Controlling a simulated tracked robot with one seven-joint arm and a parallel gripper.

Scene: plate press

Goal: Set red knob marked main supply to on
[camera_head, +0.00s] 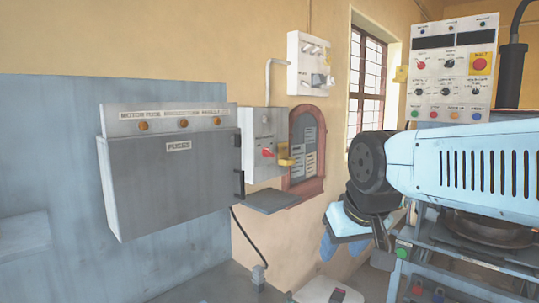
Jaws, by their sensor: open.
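Several red controls are in view, but their labels are too small to read, so I cannot tell which is marked main supply. A red rotary knob (421,65) sits on the left of the white control panel (458,102) at the upper right. Another red control (480,64) sits at the panel's right, by a yellow patch. A red handle (267,153) is on the front of a pale wall box (257,137) near the middle. The on or off position of these controls cannot be read.
A grey fuse box (172,170) and a grey shelf (270,199) jut out at the left and middle. A switch box (310,63) hangs higher on the wall.

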